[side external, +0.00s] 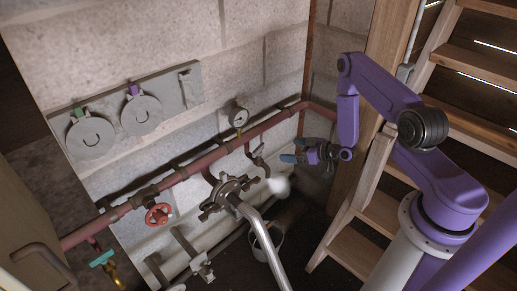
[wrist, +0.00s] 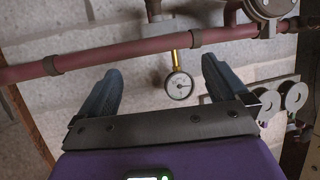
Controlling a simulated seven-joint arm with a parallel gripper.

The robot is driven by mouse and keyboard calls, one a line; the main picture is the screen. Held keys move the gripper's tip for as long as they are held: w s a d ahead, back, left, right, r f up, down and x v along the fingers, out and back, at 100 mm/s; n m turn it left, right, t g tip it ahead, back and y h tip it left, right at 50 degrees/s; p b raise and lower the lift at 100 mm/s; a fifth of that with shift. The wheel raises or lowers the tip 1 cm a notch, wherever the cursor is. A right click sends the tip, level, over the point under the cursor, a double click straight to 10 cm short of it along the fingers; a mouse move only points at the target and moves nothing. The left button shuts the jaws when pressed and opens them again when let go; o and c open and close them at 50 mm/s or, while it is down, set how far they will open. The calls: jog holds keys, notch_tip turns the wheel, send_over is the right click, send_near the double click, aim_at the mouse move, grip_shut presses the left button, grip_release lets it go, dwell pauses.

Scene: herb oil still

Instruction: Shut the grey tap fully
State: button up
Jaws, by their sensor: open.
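The grey tap (side external: 258,158) seems to be the small grey fitting hanging below the red pipe, right of the round gauge, in the side view. A whitish puff shows just below it. Its handle is too small for me to tell how it is turned. In the wrist view only a grey stub (wrist: 153,9) at the top edge may belong to it; the rest is cut off. My gripper (side external: 293,150) is open and empty, a little right of the tap and apart from it. In the wrist view my gripper (wrist: 161,68) has its blue-grey fingers spread.
The red pipe (side external: 205,161) runs along the block wall. A gauge (side external: 237,116) stands on it, also visible in the wrist view (wrist: 179,86). Wooden stairs (side external: 470,88) stand right.

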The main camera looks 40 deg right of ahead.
aim_at(260, 148)
jog(key=x, duration=1.6)
jog(key=shift+w, duration=0.2)
jog(key=shift+c, duration=0.3)
jog(key=shift+a, duration=0.1)
jog(key=c, duration=0.8)
